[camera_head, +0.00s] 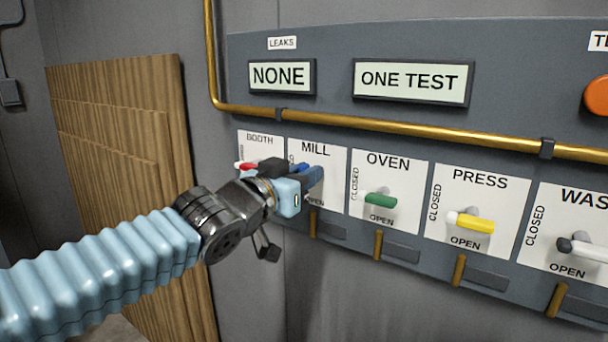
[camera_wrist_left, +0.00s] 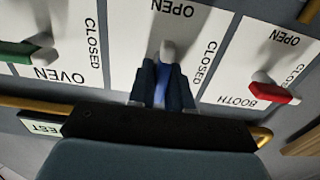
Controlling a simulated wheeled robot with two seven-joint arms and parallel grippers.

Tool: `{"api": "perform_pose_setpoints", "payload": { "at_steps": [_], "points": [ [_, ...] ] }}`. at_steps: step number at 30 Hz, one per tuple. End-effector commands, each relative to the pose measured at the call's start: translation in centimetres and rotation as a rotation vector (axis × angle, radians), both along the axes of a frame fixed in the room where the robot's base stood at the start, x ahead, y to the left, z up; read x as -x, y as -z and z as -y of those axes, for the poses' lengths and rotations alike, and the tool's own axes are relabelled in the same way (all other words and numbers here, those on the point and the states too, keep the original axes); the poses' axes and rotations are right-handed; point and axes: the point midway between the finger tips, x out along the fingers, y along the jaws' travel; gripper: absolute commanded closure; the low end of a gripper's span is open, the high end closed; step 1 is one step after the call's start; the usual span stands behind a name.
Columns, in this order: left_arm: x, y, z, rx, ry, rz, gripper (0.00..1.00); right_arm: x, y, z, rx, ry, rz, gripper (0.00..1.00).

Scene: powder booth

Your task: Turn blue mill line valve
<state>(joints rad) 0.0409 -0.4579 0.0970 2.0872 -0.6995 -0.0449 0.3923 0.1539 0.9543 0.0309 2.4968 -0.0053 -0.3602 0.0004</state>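The blue mill valve handle (camera_wrist_left: 162,86) sits on the white MILL plate (camera_head: 329,160), second from the left on the grey panel. In the wrist view it lies between the two dark fingers of my left gripper (camera_wrist_left: 164,84), which look closed on its sides. Its pale hub (camera_wrist_left: 167,50) shows just past the fingertips. In the head view my left gripper (camera_head: 306,178) reaches the MILL plate from the left and covers most of the blue handle (camera_head: 301,167). My right gripper is in neither view.
The red BOOTH handle (camera_wrist_left: 275,94) is close on one side and the green OVEN handle (camera_head: 380,201) on the other. Yellow PRESS (camera_head: 474,224) and white WASH (camera_head: 588,249) handles lie further right. A brass pipe (camera_head: 400,130) runs above. Displays read NONE (camera_head: 281,76) and ONE TEST (camera_head: 411,80).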

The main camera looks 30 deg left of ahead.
Motion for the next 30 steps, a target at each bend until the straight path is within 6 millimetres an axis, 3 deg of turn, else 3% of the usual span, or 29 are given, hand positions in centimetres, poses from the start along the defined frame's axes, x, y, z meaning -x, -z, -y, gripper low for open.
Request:
{"api": "perform_pose_setpoints", "payload": {
  "at_steps": [2, 14, 30],
  "points": [
    [0.0, 0.0, 0.0, 0.0, 0.0, 0.0, 1.0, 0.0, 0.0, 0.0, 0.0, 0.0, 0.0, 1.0],
    [0.0, 0.2, 0.1, -0.046, 0.001, 0.005, 1.0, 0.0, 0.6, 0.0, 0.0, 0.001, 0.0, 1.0],
    [0.0, 0.5, 0.6, -0.467, 0.002, 0.038, 1.0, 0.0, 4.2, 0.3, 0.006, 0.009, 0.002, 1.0]
  ]
}}
